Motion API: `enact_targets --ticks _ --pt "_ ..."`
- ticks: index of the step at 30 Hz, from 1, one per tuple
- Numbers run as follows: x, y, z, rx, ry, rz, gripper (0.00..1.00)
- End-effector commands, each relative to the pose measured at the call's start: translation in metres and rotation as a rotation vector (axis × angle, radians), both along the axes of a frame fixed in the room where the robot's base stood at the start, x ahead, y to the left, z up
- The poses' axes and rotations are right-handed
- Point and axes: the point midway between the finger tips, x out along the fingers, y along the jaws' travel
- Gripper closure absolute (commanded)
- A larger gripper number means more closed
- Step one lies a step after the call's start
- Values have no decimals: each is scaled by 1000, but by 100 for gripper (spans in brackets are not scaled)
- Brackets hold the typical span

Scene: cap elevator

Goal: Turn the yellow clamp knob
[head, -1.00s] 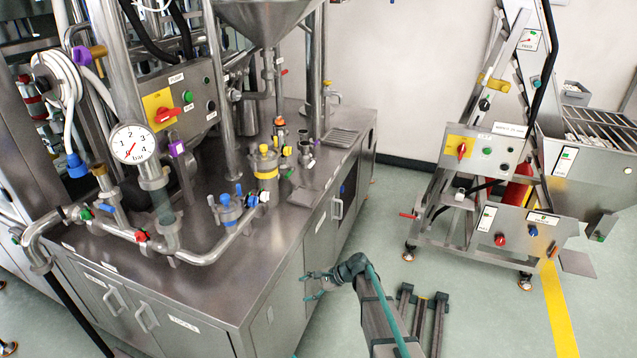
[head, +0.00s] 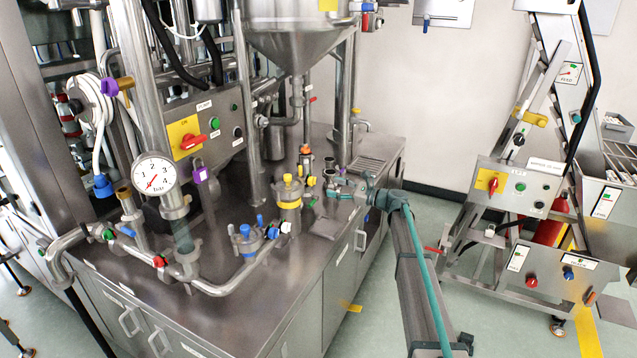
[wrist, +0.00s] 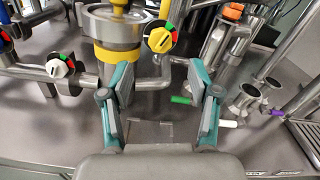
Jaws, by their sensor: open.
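Several yellow parts are in view, and I cannot tell for sure which is the clamp knob. In the wrist view, a round yellow knob (wrist: 160,39) with a white, red and green dial sits on a pipe ahead of my gripper (wrist: 158,92). The open fingers are apart from it, with nothing between them. In the head view, my gripper (head: 339,188) is over the bench, right of the yellow-banded vessel (head: 288,206). Small yellow knobs (head: 311,181) sit between them. Another yellow knob (head: 529,118) is on the sloping frame at right, away from my gripper.
Orange-capped fittings (wrist: 232,12) stand at right. In the head view, the blue-handled valve (head: 246,238) and pressure gauge (head: 155,174) stand left on the steel bench (head: 225,296).

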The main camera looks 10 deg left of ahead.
Motion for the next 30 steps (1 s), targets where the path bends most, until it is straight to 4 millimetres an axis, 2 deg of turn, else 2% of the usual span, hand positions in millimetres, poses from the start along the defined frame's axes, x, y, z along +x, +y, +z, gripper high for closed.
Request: enact_targets --ticks 6,12,18,26,30 --pt "15 37 1 -2 0 2 39" --pt "24 61 1 -1 -1 1 39" --pt "27 70 0 -1 -1 -1 39" --pt "27 70 -1 -1 -2 -1 39" --pt "27 70 -1 -2 -2 0 62"
